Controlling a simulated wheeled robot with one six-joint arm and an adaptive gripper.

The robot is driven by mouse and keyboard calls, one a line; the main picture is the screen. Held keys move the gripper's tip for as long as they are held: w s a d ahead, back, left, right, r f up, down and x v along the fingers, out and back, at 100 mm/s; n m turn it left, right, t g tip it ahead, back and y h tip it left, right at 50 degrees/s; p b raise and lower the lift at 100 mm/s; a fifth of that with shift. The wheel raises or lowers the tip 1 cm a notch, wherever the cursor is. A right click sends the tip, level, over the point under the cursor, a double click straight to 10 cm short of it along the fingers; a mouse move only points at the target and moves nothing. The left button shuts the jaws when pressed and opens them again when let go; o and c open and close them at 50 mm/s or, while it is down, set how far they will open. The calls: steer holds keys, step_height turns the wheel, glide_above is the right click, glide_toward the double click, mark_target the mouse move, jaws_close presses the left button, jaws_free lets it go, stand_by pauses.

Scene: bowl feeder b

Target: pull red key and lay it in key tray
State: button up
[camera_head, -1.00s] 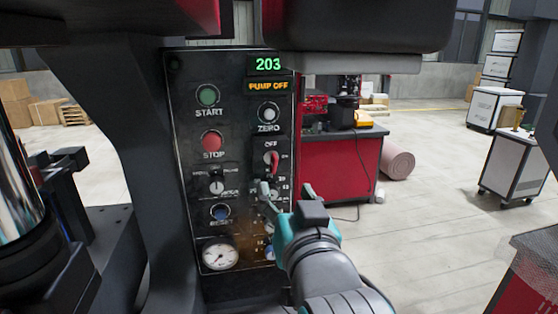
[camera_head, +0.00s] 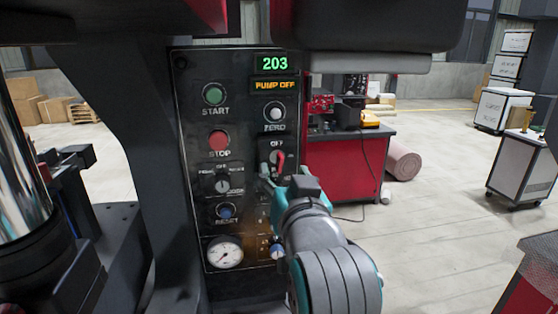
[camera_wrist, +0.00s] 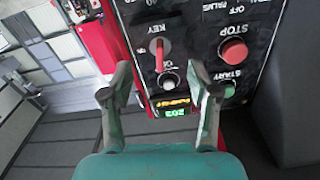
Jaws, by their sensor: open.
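The red key (camera_head: 280,158) sits in the key switch on the black control panel (camera_head: 188,95), below the OFF label. In the wrist view, which shows the panel upside down, the red key (camera_wrist: 159,55) stands just beyond and between my fingertips. My gripper (camera_head: 282,176) is open and empty, with its tips just below the key in the head view. The wrist view shows both fingers of my gripper (camera_wrist: 160,85) spread apart. I cannot tell whether either finger touches the key. I cannot make out a key tray in any view.
The panel also carries a green START button (camera_head: 213,94), a red STOP button (camera_head: 218,140), a ZERO knob (camera_head: 272,112) and a gauge (camera_head: 224,253). The display reads 203 and PUMP OFF. A red cabinet (camera_head: 345,167) stands behind.

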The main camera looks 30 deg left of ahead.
mark_target(281, 166)
steer(key=shift+x, duration=2.3)
steer(key=shift+c, duration=0.2)
jaws_close()
steer(key=shift+s+d, duration=0.15)
steer(key=shift+s, duration=0.05)
steer(key=shift+v, duration=2.8)
